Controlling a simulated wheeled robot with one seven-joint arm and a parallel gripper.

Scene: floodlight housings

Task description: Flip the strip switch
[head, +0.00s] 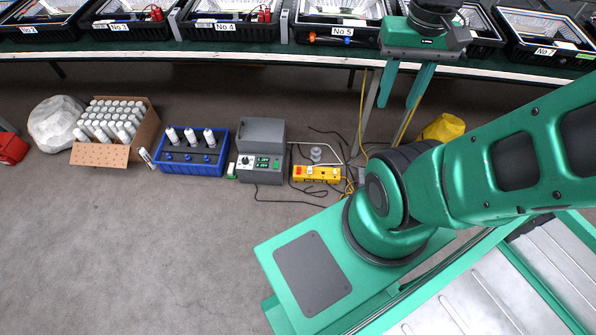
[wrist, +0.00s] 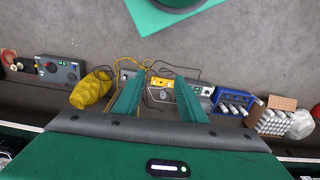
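The yellow power strip (head: 318,174) lies on the floor, with a small red switch (head: 311,171) near its left end. Cables run around it. In the wrist view the strip (wrist: 160,82) shows between my finger tips, well beyond them, and its switch is too small to read as on or off. My gripper (head: 397,103) hangs in front of the bench edge, up and to the right of the strip in the head view. Its two green fingers are apart with nothing between them, as the wrist view also shows (wrist: 158,78).
A grey control box (head: 261,150) stands just left of the strip, then a blue crate (head: 194,153) and a cardboard box (head: 100,155) of white cylinders. A yellow bag (head: 443,127) lies right. Above is a bench (head: 250,52) with floodlight housings. Floor in front is clear.

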